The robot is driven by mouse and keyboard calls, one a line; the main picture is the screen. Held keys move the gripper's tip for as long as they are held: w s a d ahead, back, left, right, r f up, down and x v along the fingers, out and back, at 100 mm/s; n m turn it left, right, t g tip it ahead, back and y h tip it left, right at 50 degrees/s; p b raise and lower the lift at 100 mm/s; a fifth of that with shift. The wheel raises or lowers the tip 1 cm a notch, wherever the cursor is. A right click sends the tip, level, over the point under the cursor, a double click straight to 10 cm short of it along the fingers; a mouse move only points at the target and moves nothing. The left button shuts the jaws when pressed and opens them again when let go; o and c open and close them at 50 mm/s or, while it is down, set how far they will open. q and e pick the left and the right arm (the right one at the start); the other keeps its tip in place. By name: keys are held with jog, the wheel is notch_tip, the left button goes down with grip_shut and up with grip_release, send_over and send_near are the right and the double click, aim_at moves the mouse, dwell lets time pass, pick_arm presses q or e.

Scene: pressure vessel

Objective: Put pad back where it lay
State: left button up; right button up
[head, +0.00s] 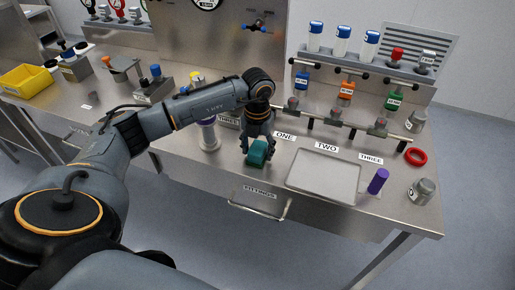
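The pad looks like a small teal block (257,157) near the front of the steel bench, just above the drawer marked FITTINGS. My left gripper (258,144) points down over it, with its dark fingers on either side of the block and closed on it. I cannot tell whether the pad touches the bench top or is slightly above it. My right gripper is not in view.
A shallow steel tray (290,183) lies right of the pad, with a purple cylinder (378,181) and a red ring (415,156) beyond it. A white-and-purple cylinder (208,135) stands left of the gripper. Valves and pipework (340,124) stand behind.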

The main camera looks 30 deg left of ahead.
aim_at(258, 147)
pick_arm(q)
jog(key=shift+r, duration=0.15)
notch_tip(258, 147, up, 12)
jog(key=b, duration=0.2)
dwell(0.4)
dwell(0.4)
